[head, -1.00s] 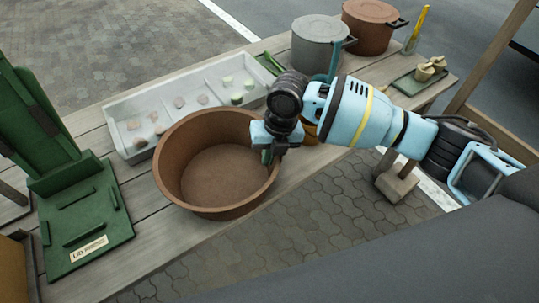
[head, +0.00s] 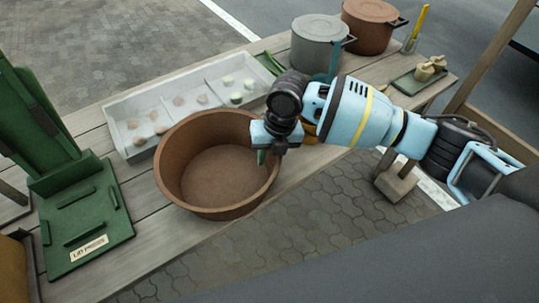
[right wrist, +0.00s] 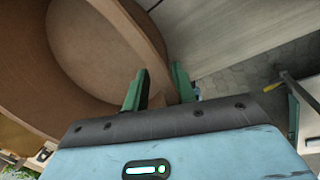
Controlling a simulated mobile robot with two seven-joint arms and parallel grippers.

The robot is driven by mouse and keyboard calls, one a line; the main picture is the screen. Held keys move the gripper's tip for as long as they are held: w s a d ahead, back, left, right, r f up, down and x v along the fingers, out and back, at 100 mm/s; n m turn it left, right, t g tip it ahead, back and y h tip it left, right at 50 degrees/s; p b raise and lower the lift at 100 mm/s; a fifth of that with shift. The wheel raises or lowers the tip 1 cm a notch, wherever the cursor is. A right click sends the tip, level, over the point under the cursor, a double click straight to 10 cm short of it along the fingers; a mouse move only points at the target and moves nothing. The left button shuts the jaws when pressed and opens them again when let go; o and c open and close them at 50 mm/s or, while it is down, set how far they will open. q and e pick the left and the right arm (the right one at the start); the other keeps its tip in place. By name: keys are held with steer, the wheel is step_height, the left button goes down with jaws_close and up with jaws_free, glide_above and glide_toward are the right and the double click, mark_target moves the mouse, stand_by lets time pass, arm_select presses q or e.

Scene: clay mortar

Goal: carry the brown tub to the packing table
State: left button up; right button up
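The brown tub (head: 215,195) stands upright and empty on the wooden table, near its front edge. My right gripper (head: 268,155) is at the tub's right rim, pointing down. In the right wrist view its two green fingers (right wrist: 158,88) straddle the tub wall (right wrist: 140,38), one inside and one outside, and appear closed against it. The far side of the outer finger is hidden in the head view. My left gripper is not in view. I cannot tell which surface is the packing table.
A white divided tray (head: 190,88) with several small pieces touches or nearly touches the tub's back. A green press-like stand (head: 85,215) is to the left. A grey pot (head: 318,42) and a reddish-brown pot (head: 370,25) stand behind my right arm. Paved ground (head: 300,215) lies in front.

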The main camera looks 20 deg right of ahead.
step_height(320, 180, up, 12)
steer(key=d, duration=0.2)
steer(key=shift+f+p, duration=0.15)
steer(key=shift+p, duration=0.2)
steer(key=shift+s+d, duration=0.1)
